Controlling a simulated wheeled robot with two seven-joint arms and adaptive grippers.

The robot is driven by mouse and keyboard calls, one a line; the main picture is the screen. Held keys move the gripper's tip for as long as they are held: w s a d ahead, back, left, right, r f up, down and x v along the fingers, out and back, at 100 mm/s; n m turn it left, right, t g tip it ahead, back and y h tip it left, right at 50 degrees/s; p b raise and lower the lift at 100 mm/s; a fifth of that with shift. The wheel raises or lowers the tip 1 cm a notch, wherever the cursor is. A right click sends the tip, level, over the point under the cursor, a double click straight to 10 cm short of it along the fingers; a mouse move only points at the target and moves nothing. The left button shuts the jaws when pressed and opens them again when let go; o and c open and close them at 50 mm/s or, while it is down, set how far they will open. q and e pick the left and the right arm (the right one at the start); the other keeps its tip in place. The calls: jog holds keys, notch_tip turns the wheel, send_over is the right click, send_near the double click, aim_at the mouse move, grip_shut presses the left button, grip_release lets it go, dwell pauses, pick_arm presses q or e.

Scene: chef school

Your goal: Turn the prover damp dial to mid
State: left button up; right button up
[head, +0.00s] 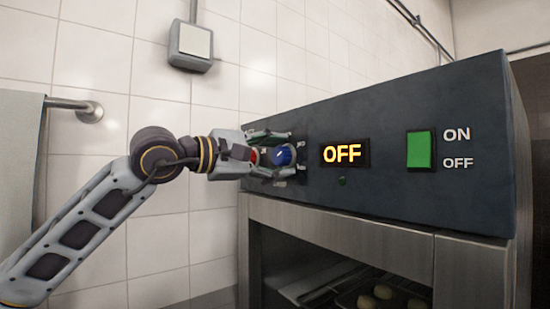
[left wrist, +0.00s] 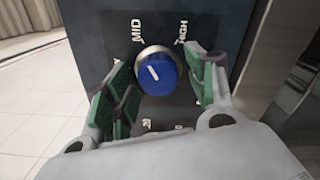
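The prover's blue damp dial (left wrist: 155,73) sits on the dark front panel, with a white line across its face. A HIGH label (left wrist: 182,33) is at the upper right; the lettering below the dial is partly hidden. The dial also shows in the head view (head: 281,155). My left gripper (left wrist: 168,88) is open, its green-padded fingers on either side of the dial. A gap shows on the right; contact on the left is unclear. My right gripper is in neither view.
The panel has a lit OFF display (head: 342,153) and a green switch (head: 420,149) right of the dial. A red part (head: 253,156) shows among the fingers. Below, trays with dough (head: 382,292) sit inside the prover. A tiled wall is behind my arm.

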pick_arm(q)
jog(key=v, duration=1.2)
dwell(0.6)
dwell(0.5)
jog(key=shift+d, duration=0.1)
